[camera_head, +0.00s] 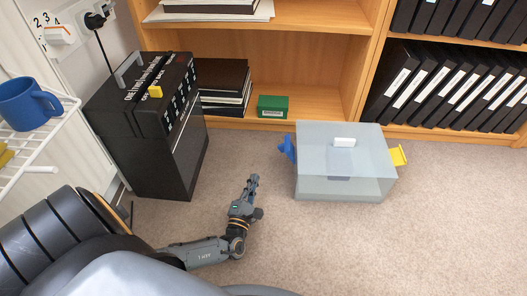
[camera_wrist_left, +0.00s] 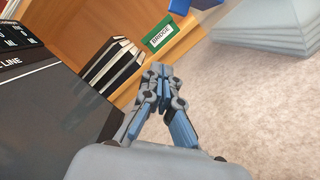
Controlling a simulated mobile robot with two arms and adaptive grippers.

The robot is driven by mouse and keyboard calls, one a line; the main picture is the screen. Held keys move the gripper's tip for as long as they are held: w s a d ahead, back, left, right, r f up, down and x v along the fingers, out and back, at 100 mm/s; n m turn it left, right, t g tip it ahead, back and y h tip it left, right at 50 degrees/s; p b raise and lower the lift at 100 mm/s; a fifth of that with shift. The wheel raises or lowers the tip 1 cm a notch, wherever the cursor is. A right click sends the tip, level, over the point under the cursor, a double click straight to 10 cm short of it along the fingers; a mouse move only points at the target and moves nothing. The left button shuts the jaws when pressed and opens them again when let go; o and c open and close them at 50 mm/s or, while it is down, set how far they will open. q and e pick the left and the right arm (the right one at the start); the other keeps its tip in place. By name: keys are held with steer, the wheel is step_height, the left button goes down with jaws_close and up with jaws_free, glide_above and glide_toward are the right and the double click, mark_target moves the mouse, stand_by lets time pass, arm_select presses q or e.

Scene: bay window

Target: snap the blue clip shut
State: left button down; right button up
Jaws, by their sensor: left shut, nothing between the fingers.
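A translucent storage box (camera_head: 345,178) stands on the carpet right of centre in the head view. A blue clip (camera_head: 288,148) sticks out from its left side, angled away from the wall. A yellow clip (camera_head: 398,156) juts out on the box's right side. My left gripper (camera_head: 253,181) is shut and empty, above the carpet to the left of the box and apart from the blue clip. In the left wrist view the gripper (camera_wrist_left: 160,70) points toward the shelf, and part of the blue clip (camera_wrist_left: 190,5) shows at the top edge. My right gripper is not in view.
A black case (camera_head: 150,130) stands left of my gripper. Behind is a wooden shelf with a green box (camera_head: 272,106), dark books (camera_head: 222,85) and black binders (camera_head: 445,85). A white wire rack (camera_head: 40,140) holds a blue mug (camera_head: 28,104). Carpet in front of the box is clear.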

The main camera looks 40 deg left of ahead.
mark_target(288, 151)
arm_select(q)
steer(key=b+x, duration=0.2)
steer(key=x, duration=0.2)
steer(key=b+x, duration=0.3)
steer(key=x, duration=0.2)
steer(key=shift+w+d, duration=0.1)
steer(key=shift+w, duration=0.3)
steer(key=d+r, duration=0.1)
steer(key=w+d+r+b, duration=0.1)
steer(key=shift+w+d+r, duration=0.2)
steer(key=shift+d+r, duration=0.05)
steer(key=shift+d, duration=0.1)
